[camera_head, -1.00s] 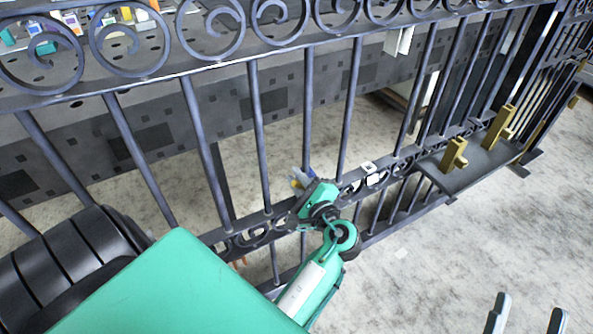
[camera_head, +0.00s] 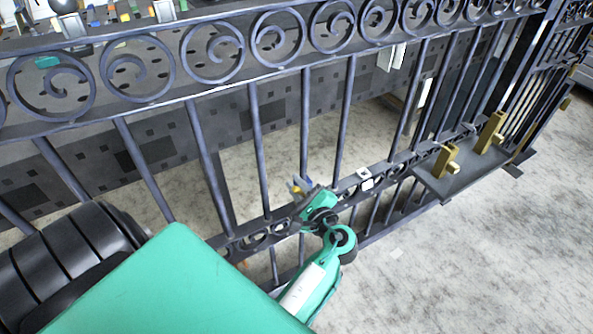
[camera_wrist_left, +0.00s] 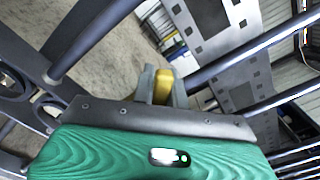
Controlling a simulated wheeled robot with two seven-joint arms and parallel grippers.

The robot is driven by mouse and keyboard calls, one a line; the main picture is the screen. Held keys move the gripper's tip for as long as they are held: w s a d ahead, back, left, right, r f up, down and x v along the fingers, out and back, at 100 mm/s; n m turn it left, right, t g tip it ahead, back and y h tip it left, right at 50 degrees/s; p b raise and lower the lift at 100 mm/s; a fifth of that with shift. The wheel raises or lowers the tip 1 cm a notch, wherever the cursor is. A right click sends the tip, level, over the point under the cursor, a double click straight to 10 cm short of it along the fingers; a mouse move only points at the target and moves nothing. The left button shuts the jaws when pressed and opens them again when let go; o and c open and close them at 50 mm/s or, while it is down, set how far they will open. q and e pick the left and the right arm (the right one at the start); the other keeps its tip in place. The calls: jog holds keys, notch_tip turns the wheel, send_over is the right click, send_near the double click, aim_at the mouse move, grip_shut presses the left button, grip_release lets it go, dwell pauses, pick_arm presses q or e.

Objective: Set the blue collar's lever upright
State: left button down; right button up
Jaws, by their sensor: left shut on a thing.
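My left gripper (camera_head: 301,188) is at the gate's middle rail, beside an upright bar. A small blue patch and a yellow piece (camera_head: 294,188) show at its tip; the blue collar's outline is too small and covered to make out. In the left wrist view, the two grey fingers (camera_wrist_left: 163,88) are shut on a yellow piece (camera_wrist_left: 163,80), which looks like the lever. Its angle is hard to tell, and no blue collar shows clearly there. My right gripper is not in view.
The dark iron gate (camera_head: 255,150) with scrolls runs across the view. A dark shelf (camera_head: 462,183) with two brass brackets (camera_head: 447,160) stands at the right. White pieces (camera_head: 366,179) sit on the rail.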

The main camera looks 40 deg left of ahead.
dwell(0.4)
pick_arm(q)
jog(key=c, duration=1.4)
grip_release()
jog(key=shift+r, duration=0.15)
